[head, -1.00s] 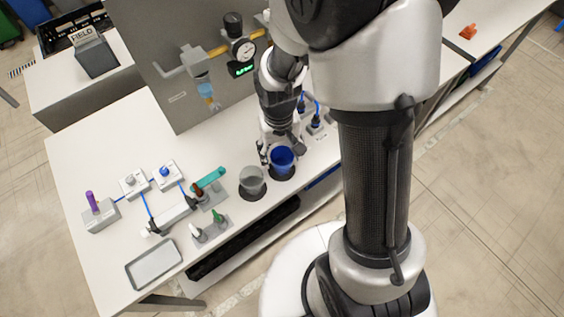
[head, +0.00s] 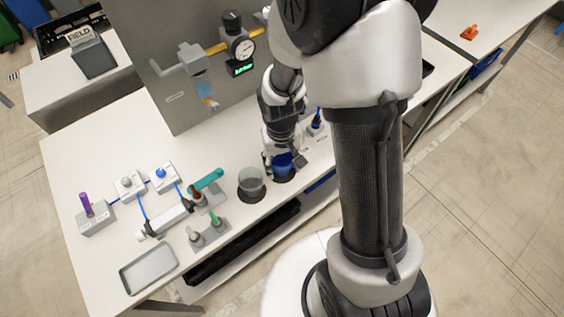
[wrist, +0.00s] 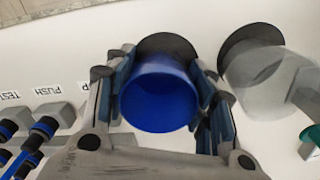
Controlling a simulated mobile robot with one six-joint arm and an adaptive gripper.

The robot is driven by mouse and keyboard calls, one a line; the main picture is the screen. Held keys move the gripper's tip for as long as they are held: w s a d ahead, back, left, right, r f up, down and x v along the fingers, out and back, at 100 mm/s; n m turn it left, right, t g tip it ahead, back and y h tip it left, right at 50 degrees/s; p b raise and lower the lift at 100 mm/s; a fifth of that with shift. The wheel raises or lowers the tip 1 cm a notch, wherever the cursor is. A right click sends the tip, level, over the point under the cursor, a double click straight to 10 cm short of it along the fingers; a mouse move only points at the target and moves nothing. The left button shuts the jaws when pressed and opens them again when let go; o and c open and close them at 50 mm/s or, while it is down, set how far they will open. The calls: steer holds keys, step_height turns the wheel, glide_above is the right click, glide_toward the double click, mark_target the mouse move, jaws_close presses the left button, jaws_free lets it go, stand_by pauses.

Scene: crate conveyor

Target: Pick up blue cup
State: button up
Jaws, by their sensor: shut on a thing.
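The blue cup (head: 282,166) stands at its black round pad near the front edge of the white table. In the wrist view the blue cup (wrist: 158,98) sits between the two fingers, with its open mouth facing the camera. My gripper (head: 283,163) reaches down over the cup from behind, hiding part of it. In the wrist view my gripper (wrist: 160,95) has a finger pressed on each side of the cup. I cannot tell whether the cup's base is off the pad.
A clear grey cup (head: 252,182) stands close to the left, on its own dark pad. Further left are button boxes (head: 163,177), a test tube holder (head: 208,233) and an empty grey tray (head: 148,267). A grey panel with a gauge (head: 242,48) rises behind.

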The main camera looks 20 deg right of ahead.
steer(key=shift+r, duration=0.1)
steer(key=shift+c, duration=0.3)
step_height(320, 180, up, 19)
steer(key=p, duration=0.7)
steer(key=w+f, duration=0.5)
steer(key=f, duration=0.1)
steer(key=shift+f+n, duration=0.25)
steer(key=shift+n, duration=0.05)
